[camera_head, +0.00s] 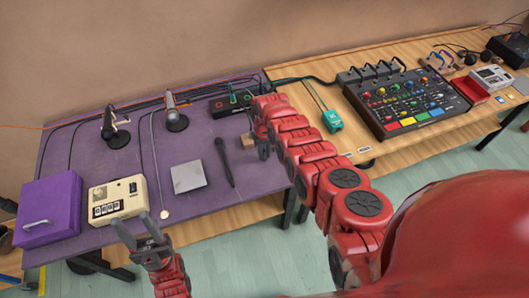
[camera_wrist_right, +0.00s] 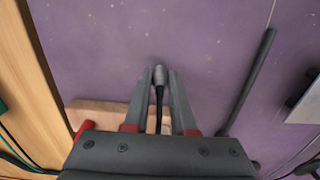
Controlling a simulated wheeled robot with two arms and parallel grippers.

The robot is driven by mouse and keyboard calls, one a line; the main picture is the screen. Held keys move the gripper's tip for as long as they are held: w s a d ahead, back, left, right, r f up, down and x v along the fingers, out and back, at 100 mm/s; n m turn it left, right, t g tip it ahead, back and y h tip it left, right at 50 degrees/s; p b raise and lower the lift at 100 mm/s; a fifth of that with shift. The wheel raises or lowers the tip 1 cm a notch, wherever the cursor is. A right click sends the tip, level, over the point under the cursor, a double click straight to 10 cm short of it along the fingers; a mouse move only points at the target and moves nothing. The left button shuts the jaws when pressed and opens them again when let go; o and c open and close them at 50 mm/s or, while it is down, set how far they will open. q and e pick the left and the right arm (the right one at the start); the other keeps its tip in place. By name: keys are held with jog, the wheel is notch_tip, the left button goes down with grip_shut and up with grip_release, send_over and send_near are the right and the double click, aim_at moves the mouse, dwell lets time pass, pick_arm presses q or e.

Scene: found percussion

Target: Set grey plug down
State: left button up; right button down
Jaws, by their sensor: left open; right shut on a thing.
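The grey plug (camera_wrist_right: 159,77) is between the fingertips of my right gripper (camera_wrist_right: 160,82) in the right wrist view, with a black cable running back from it. The purple tabletop (camera_wrist_right: 100,45) lies beyond the fingertips; I cannot tell whether the plug touches it. In the head view my right gripper (camera_head: 262,152) is over the right part of the purple table (camera_head: 205,216), and the plug is too small to make out. My left gripper (camera_head: 140,240) is open and empty near the front edge of that table.
A tan wooden block (camera_wrist_right: 95,114) lies close to my right gripper. A dark microphone (camera_head: 225,162) lies to its left in the head view. A grey square plate (camera_head: 188,177), a cream box (camera_head: 118,200) and a purple box (camera_head: 48,208) are further left. A mixer (camera_head: 405,105) stands on the wooden table.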

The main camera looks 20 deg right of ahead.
jog(key=shift+f, duration=0.15)
jog(key=c, duration=0.7)
grip_release()
jog(key=shift+c, duration=0.2)
